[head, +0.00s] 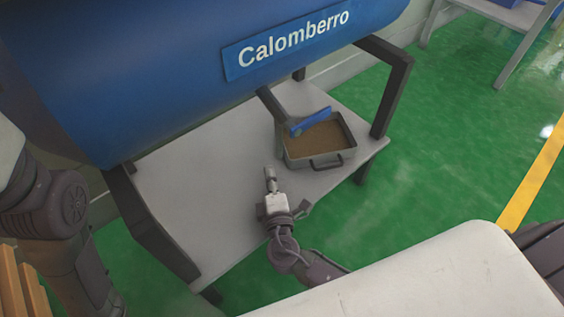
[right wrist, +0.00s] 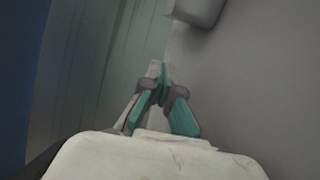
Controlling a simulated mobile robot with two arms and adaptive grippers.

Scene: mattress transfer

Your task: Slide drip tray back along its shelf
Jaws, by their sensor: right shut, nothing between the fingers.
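The drip tray (head: 298,161) is a grey, square-rimmed pan with brown content and a dark handle on its near side. It sits on the right part of the pale shelf (head: 205,165), under a blue tap (head: 311,121). My right gripper (head: 270,172) is shut and empty, low over the shelf, to the left of the tray's near corner and apart from it. In the right wrist view its teal-padded fingers (right wrist: 163,80) meet at the tips. A grey corner at the top (right wrist: 200,8) there looks like the tray. My left gripper is out of the picture.
A large blue tank (head: 180,60) with a "Calomberro" sign (head: 290,45) hangs over the shelf on dark legs (head: 392,90). Bare shelf lies left of the tray. Green floor (head: 430,140) is open to the right. Wooden slats (head: 20,285) stand at the lower left.

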